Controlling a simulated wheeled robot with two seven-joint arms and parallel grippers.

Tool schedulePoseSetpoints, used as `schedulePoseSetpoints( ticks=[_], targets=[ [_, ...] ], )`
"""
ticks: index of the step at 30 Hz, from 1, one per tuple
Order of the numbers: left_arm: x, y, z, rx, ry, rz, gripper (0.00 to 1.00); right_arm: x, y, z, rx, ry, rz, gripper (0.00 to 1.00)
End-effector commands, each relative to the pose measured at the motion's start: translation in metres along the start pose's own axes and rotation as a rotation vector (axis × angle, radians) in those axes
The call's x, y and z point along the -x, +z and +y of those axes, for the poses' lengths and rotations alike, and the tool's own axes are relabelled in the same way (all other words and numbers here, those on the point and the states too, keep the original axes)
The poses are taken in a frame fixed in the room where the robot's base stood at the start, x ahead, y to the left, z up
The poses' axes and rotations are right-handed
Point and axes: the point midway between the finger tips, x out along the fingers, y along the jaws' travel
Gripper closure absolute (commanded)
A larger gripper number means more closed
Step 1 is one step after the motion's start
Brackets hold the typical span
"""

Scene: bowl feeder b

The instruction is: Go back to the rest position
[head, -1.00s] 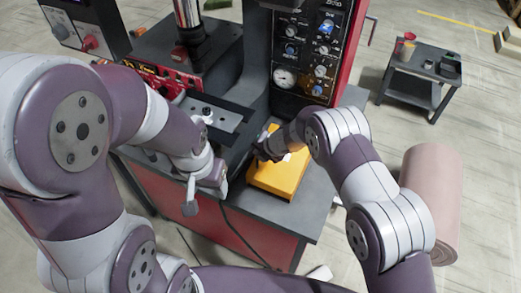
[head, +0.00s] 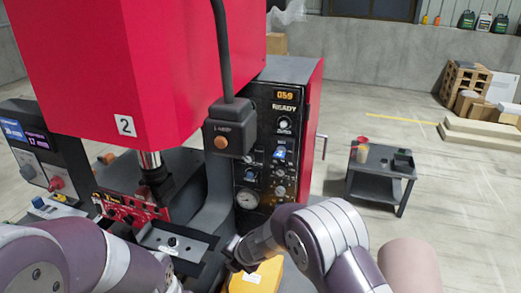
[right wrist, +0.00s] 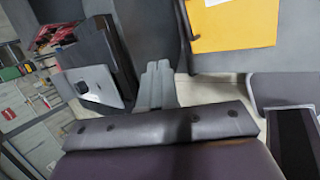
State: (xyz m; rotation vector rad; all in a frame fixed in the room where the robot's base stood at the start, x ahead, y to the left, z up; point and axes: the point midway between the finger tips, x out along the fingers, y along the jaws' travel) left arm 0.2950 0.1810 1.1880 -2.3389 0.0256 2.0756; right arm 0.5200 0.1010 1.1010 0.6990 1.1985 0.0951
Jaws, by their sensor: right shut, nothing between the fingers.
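My right gripper (head: 232,252) is at the front of the press, beside the yellow box (head: 262,278) on the grey worktop. In the right wrist view its two fingers (right wrist: 157,82) are together with nothing between them. The yellow box also shows in the right wrist view (right wrist: 235,22), apart from the fingers. My left arm comes in at the lower left of the head view. Its gripper is cut off below the bottom edge.
The red press (head: 130,60) stands close ahead, with a control panel (head: 270,150) reading READY. A hanging button box (head: 230,128) is above my right gripper. Floor beyond is mostly clear.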

Motion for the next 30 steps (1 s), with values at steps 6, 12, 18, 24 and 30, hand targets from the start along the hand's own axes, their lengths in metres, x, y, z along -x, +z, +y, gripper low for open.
schedulePoseSetpoints(
  ticks=[6, 12, 18, 24, 30],
  targets=[
    [-0.018, 0.002, 0.0, 0.0, 0.0, 0.0, 0.39, 0.056, 0.008, -0.125, -1.07, -0.243, -0.307, 1.0],
    [-0.055, 0.007, 0.0, 0.0, 0.0, 0.0, 0.39, 0.164, -0.05, -0.25, -2.147, -0.419, -0.62, 1.0],
    [-0.082, 0.01, 0.0, 0.0, 0.0, 0.0, 0.39, 0.208, -0.075, -0.286, -2.586, -0.302, -0.666, 1.0],
    [-0.079, 0.009, 0.0, 0.0, 0.0, 0.0, 0.39, 0.214, -0.069, -0.287, -2.602, -0.276, -0.671, 1.0],
    [-0.079, 0.009, 0.0, 0.0, 0.0, 0.0, 0.39, 0.214, -0.068, -0.287, -2.599, -0.276, -0.67, 1.0]
  ],
)
